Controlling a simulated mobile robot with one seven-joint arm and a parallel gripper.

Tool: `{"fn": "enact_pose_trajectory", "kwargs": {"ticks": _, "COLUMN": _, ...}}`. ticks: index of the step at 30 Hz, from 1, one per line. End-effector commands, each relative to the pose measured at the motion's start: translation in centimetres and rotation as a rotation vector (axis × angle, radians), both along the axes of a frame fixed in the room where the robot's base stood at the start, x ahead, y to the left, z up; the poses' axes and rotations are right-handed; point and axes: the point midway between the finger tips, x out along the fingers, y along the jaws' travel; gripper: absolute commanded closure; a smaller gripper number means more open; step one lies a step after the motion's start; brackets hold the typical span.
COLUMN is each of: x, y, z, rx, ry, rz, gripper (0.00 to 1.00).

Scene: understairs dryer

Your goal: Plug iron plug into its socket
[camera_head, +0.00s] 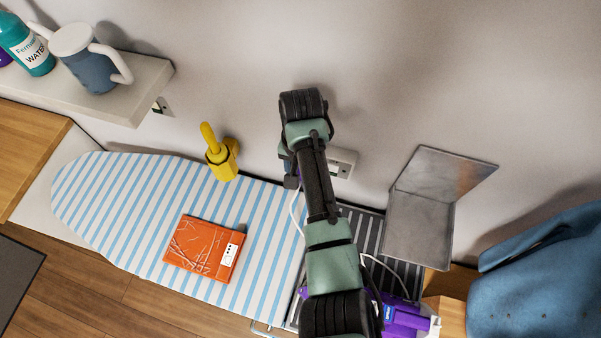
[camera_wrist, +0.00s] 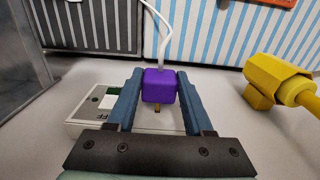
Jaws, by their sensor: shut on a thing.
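The purple iron plug (camera_wrist: 159,87) is held between the two blue fingers of my gripper (camera_wrist: 160,92) in the wrist view, with a brass-coloured pin showing and a white cord (camera_wrist: 163,40) running from it. The white wall socket plate (camera_wrist: 88,117) lies just behind the fingers, partly hidden by them; I cannot tell whether the pin touches it. In the head view the socket plate (camera_head: 342,163) shows right of my arm, and my gripper is mostly hidden. The purple iron (camera_head: 402,318) stands at the bottom, partly behind my arm.
The striped ironing board (camera_head: 130,205) holds an orange packet (camera_head: 203,248). A yellow holder with a handle (camera_head: 221,160) is at the wall. A grey metal panel (camera_head: 420,222) stands right of the socket. A shelf (camera_head: 135,95) with a mug and bottle is upper left.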

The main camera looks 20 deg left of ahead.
Motion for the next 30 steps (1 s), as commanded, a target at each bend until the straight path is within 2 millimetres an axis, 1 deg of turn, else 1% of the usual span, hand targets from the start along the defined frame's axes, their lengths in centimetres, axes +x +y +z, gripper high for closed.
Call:
{"fn": "enact_pose_trajectory", "kwargs": {"ticks": 24, "x": 1.7, "y": 0.0, "z": 0.0, "rx": 0.001, "ry": 0.0, "rz": 0.001, "gripper": 1.0}}
{"fn": "enact_pose_trajectory", "kwargs": {"ticks": 25, "x": 1.6, "y": 0.0, "z": 0.0, "rx": 0.001, "ry": 0.0, "rz": 0.001, "gripper": 0.43}}
{"fn": "enact_pose_trajectory", "kwargs": {"ticks": 30, "x": 1.6, "y": 0.0, "z": 0.0, "rx": 0.001, "ry": 0.0, "rz": 0.0, "gripper": 0.14}}
